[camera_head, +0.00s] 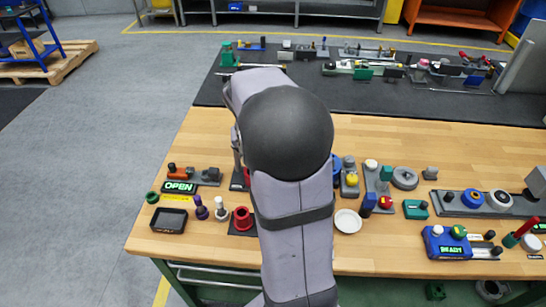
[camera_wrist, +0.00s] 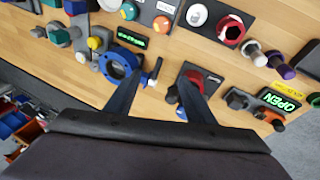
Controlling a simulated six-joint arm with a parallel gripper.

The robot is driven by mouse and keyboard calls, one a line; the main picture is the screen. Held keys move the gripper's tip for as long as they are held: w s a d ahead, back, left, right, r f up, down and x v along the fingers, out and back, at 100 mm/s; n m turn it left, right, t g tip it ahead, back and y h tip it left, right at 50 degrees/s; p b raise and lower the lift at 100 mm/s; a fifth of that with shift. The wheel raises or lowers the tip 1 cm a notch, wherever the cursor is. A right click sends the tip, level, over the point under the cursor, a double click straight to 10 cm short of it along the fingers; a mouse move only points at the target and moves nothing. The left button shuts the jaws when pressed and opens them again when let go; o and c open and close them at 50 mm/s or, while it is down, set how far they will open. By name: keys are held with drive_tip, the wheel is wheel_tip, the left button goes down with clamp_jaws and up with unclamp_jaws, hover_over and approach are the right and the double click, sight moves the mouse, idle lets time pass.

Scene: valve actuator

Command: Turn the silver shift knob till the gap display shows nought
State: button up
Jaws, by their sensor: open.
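My gripper (camera_wrist: 160,82) is open and empty in the wrist view, its two dark fingers reaching over the bench. A small dark display with green text (camera_wrist: 131,38) lies beyond the left finger; its text is too small to read, and I cannot tell whether it is the gap display. Beside it is a blue ring-shaped part (camera_wrist: 118,65). A short dark lever with a pale end (camera_wrist: 154,74) shows between the fingers. I cannot single out the silver shift knob for sure. In the head view my arm hides this area.
A display reading OPEN (camera_head: 178,187) stands at the bench's left, by a black tray (camera_head: 169,220). A red-and-black unit (camera_wrist: 197,78) sits close to the right finger. A display reading READY (camera_head: 450,249) is at the right. Bare wood (camera_head: 205,135) lies at the upper left.

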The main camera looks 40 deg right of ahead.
drive_tip(key=m+g+b, duration=0.2)
drive_tip(key=m, duration=1.4)
approach(350, 158)
drive_tip(key=shift+p+x, duration=1.55)
drive_tip(key=shift+x, duration=2.55)
drive_tip(key=shift+a, duration=0.1)
drive_tip(key=shift+c, duration=0.7)
drive_tip(key=shift+f, duration=0.1)
drive_tip(key=c, duration=0.9)
